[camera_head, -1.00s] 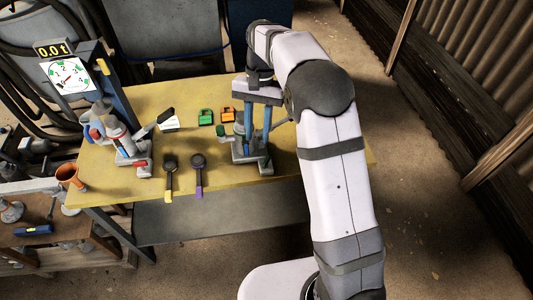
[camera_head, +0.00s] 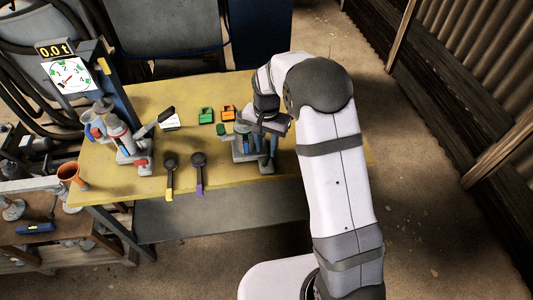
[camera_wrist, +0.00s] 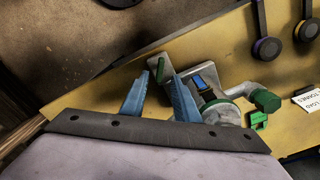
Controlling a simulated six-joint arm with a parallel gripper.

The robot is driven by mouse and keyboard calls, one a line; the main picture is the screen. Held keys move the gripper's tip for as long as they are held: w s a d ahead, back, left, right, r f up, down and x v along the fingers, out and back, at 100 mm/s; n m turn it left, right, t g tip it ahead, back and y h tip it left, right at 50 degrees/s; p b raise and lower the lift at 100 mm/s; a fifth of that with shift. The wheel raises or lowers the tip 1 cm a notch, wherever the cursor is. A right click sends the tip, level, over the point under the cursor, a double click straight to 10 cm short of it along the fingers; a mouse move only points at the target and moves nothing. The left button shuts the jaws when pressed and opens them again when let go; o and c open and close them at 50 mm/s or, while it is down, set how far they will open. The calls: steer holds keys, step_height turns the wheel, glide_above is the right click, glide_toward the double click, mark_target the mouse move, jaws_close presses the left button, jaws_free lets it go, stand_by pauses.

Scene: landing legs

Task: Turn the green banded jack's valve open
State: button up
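The green banded jack (camera_head: 240,147) stands on the right of the yellow table, partly hidden by my arm. In the wrist view the jack (camera_wrist: 208,95) shows its grey base, a blue patch and a green-ended lever socket (camera_wrist: 265,100). Its small green valve (camera_wrist: 160,68) shows between my fingertips. My gripper (camera_wrist: 160,78) has two blue fingers spread apart with nothing clamped. In the head view my gripper (camera_head: 263,152) points down over the jack's right part. I cannot tell whether the fingers touch the valve.
Two black-headed tools (camera_head: 170,175) (camera_head: 198,173) lie at the front. A gauge post (camera_head: 70,75) reads 0.0 t.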

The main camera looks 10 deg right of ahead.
mark_target(266, 158)
steer(key=shift+f+p, duration=0.65)
steer(key=shift+f, duration=1.7)
jaws_close()
